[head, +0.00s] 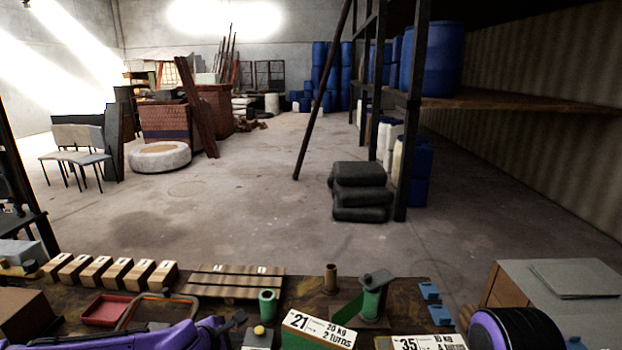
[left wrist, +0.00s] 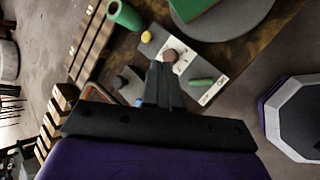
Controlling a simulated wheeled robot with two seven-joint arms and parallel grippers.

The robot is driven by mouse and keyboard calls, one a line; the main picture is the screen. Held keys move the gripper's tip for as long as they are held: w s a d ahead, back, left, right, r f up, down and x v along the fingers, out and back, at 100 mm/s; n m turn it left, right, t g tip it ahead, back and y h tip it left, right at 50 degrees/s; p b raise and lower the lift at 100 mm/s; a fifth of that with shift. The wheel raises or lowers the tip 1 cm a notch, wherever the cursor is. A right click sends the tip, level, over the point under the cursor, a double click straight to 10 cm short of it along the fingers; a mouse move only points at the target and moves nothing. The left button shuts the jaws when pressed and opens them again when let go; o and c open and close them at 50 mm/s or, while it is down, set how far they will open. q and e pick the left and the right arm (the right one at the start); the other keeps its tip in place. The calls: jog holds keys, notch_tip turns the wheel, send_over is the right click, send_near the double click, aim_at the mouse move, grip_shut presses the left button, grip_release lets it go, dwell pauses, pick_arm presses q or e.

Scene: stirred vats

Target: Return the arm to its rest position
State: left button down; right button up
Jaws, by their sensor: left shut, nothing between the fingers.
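My left arm, purple, comes in low at the left of the head view and lies over the near edge of the bench. Its dark left gripper (head: 236,319) shows small there. In the left wrist view the gripper (left wrist: 164,80) has its two dark fingers together with nothing between them. My right gripper does not show.
The bench holds wooden blocks (head: 97,271), a red tray (head: 104,310), a slatted wooden board (head: 235,281), green cylinders (head: 268,304) and a card marked 21 (head: 318,329). A grey-topped cabinet (head: 560,290) stands at right. The floor beyond is open, with black sacks (head: 360,190) by the rack.

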pick_arm(q)
jog(key=s+d+f+m+g+y+b, duration=0.3)
jog(key=s+f+m, duration=0.4)
jog(key=s+f, duration=1.3)
jog(key=s+a+f+m+g+y+b, duration=0.1)
jog(key=s+a+f+m+y+b, duration=0.2)
jog(key=s+a+f+m+b, duration=0.4)
jog(key=s+a+f+m, duration=0.1)
jog(key=s+a+f, duration=0.2)
jog(key=s+a, duration=0.3)
jog(key=shift+s+a+g, duration=0.4)
jog(key=shift+a, duration=0.7)
dwell(0.6)
